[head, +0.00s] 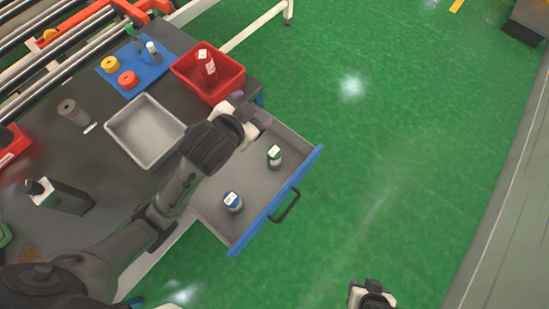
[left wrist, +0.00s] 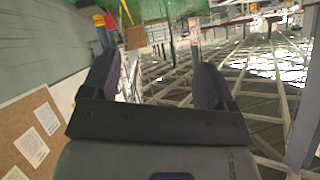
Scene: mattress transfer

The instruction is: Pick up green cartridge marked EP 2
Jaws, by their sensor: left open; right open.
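A green cartridge (head: 274,157) with a white label stands upright in the open drawer (head: 255,187), in its right part. The label is too small to read. A blue cartridge (head: 233,202) stands nearer the drawer's front left. My left gripper (head: 252,108) is open and empty over the drawer's back edge, up and left of the green cartridge and apart from it. Its spread fingers also show in the left wrist view (left wrist: 153,85), with nothing between them. My right gripper (head: 371,290) is open and empty over the floor at the bottom edge.
A red bin (head: 222,88) holding a red cartridge and an empty grey tray (head: 146,135) stand on the dark table (head: 65,150). A blue mat (head: 152,72) carries several small parts. The drawer's blue front (head: 300,185) has a dark handle. The green floor at right is clear.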

